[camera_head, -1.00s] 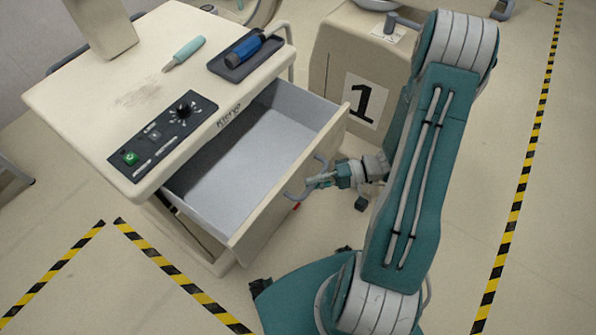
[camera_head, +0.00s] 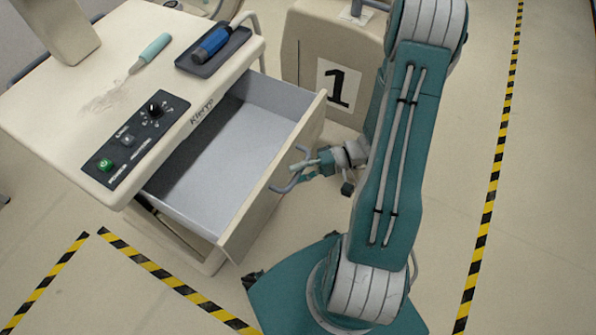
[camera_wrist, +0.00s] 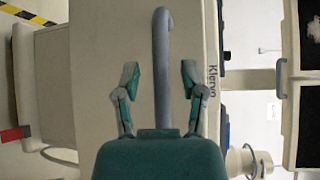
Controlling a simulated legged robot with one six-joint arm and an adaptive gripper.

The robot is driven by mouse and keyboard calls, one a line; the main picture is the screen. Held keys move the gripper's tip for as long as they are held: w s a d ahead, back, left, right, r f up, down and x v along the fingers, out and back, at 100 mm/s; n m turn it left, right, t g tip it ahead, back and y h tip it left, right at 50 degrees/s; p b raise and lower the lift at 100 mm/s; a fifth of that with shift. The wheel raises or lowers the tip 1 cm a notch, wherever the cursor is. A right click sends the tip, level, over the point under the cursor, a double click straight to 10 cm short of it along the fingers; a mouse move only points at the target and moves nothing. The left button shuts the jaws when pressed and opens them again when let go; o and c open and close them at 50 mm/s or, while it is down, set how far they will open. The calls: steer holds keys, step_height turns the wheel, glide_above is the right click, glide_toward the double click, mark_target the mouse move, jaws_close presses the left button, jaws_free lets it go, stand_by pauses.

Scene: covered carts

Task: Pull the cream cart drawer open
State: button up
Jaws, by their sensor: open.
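The cream cart (camera_head: 75,60) stands at the left in the head view. Its drawer (camera_head: 262,190) is pulled well out, showing an empty grey interior. The grey drawer handle (camera_head: 284,187) is a curved bar on the drawer's front. My gripper (camera_head: 306,169) is at the handle, with its fingers open. In the wrist view the handle (camera_wrist: 162,50) runs between the two spread fingers of my gripper (camera_wrist: 160,78). A gap shows on each side, so the fingers do not clasp it.
A blue-handled tool (camera_head: 212,42) lies in a dark tray on the cart top, near a teal-handled tool (camera_head: 152,50). A second cream cart marked 1 (camera_head: 338,85) stands close behind my arm. Striped floor tape (camera_head: 490,200) runs along the right, with clear floor beside it.

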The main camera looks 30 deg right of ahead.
steer(key=v, duration=1.2)
steer(key=s+a+r+n+t+h, duration=0.1)
steer(key=a+r+n+h, duration=0.1)
steer(key=a+r+h, duration=0.5)
steer(key=s+a+r+n+t+h, duration=0.1)
steer(key=a+r+h, duration=0.7)
steer(key=r, duration=0.9)
steer(key=shift+s+a+n+t+h, duration=0.25)
steer(key=shift+s+n+t+h, duration=0.15)
steer(key=shift+s+h, duration=0.3)
